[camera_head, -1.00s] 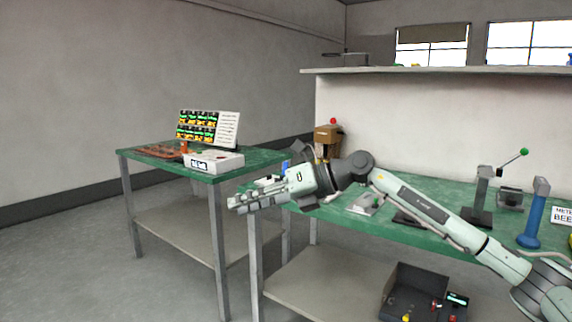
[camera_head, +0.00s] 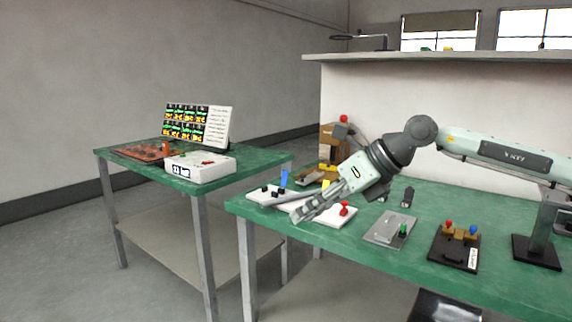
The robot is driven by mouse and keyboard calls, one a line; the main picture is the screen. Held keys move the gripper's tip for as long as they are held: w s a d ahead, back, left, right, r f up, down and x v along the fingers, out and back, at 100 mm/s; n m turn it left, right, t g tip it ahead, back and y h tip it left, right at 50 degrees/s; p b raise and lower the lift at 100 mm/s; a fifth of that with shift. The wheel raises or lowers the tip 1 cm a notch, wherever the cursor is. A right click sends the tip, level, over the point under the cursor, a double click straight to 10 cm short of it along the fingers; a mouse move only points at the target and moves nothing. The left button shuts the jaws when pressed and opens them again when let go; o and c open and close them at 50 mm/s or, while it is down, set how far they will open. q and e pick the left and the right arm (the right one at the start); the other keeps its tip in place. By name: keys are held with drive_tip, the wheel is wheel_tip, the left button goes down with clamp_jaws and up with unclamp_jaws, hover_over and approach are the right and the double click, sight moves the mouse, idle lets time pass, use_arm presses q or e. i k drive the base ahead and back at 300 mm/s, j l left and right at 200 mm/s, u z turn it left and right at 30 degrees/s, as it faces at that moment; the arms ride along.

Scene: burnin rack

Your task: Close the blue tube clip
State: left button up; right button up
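A small blue part (camera_head: 284,179), which looks like the blue tube clip, stands upright on a long white board (camera_head: 263,197) near the left end of the green bench. Black pieces sit beside it; its exact shape is too small to tell. My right gripper (camera_head: 303,214) reaches in from the right and points down-left over the middle of the white board, to the right of the blue part and apart from it. Its fingers hide part of the board. I cannot tell how far apart they are. My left gripper is not in view.
A yellow piece (camera_head: 324,170) and a red piece (camera_head: 345,208) stand near my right gripper. A grey plate with a green knob (camera_head: 403,230) and a black fixture (camera_head: 455,248) lie to the right. A separate table (camera_head: 130,171) with a white box (camera_head: 200,168) stands left, across a gap.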

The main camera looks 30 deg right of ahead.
sight(285, 173)
drive_tip(key=i+l, duration=0.95)
drive_tip(key=i, duration=0.1)
